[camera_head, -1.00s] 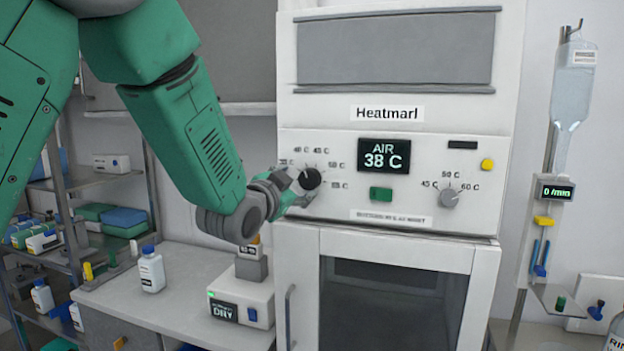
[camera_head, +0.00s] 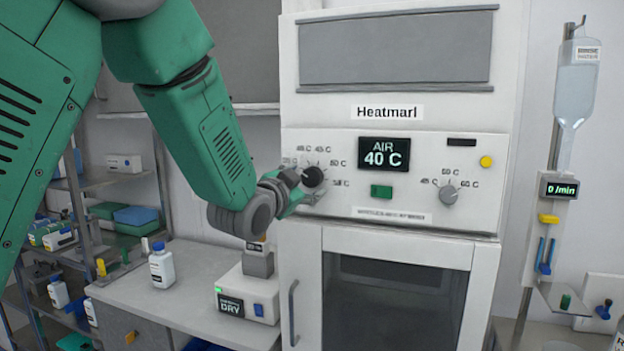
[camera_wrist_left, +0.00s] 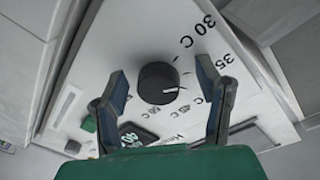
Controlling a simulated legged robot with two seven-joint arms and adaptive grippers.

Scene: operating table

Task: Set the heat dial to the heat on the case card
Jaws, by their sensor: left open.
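The black heat dial (camera_head: 313,177) is on the left of the white cabinet's control panel, with temperature marks around it. In the left wrist view the dial (camera_wrist_left: 158,83) sits between the two fingers of my left gripper (camera_wrist_left: 165,95), with a gap on each side; its white pointer line points right. My left gripper (camera_head: 297,190) is open at the dial in the head view and partly covers its left side. The display (camera_head: 384,153) reads AIR 40 C. No case card can be made out. My right gripper is not in view.
A grey dial (camera_head: 449,194), a green button (camera_head: 381,191) and a yellow button (camera_head: 486,161) share the panel. A white DRY unit (camera_head: 247,295) and a bottle (camera_head: 162,266) stand on the counter below. A drip stand (camera_head: 552,190) is at right.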

